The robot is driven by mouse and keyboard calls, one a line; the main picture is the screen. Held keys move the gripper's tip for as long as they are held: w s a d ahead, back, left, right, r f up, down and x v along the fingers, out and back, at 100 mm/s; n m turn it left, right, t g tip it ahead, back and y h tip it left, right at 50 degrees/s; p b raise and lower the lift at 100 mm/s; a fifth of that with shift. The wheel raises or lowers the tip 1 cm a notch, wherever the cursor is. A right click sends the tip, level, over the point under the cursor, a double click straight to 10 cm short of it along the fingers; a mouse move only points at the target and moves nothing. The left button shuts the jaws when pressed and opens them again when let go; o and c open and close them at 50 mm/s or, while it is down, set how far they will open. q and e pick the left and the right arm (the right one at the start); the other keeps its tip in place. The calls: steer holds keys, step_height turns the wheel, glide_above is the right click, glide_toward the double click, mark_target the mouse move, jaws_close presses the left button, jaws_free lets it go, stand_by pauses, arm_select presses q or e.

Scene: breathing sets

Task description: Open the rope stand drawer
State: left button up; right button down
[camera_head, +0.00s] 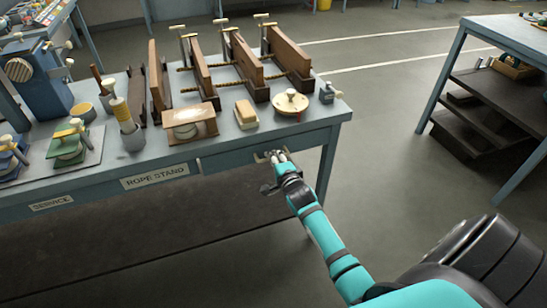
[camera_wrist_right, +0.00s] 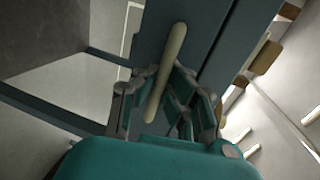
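The rope stand table has a blue-grey front with a "ROPE STAND" label (camera_head: 155,176). The drawer (camera_head: 228,160) is at the right end of this front and looks flush with it. Its pale bar handle (camera_wrist_right: 166,72) shows in the right wrist view, between the fingers of my right gripper (camera_wrist_right: 165,75). The fingers lean in close on both sides of the bar and look shut on it. In the head view my right gripper (camera_head: 272,158) is at the drawer front and hides most of the handle. My left gripper is not in view.
Wooden rope frames (camera_head: 272,65), a round cream-topped device (camera_head: 290,102) and a small wooden box (camera_head: 190,122) stand on the table above the drawer. Another table (camera_head: 500,32) stands at the right. The floor between the tables is clear.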

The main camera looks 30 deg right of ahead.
stand_by(0.3)
steer(key=f+p+v, duration=0.3)
steer(key=p+v, duration=0.4)
steer(key=v, duration=0.8)
steer(key=shift+s+p, duration=0.25)
steer(key=shift+p, duration=0.15)
steer(key=c, duration=1.4)
jaws_free()
steer(key=shift+a, duration=0.1)
steer(key=v, duration=1.2)
steer(key=shift+f, duration=0.1)
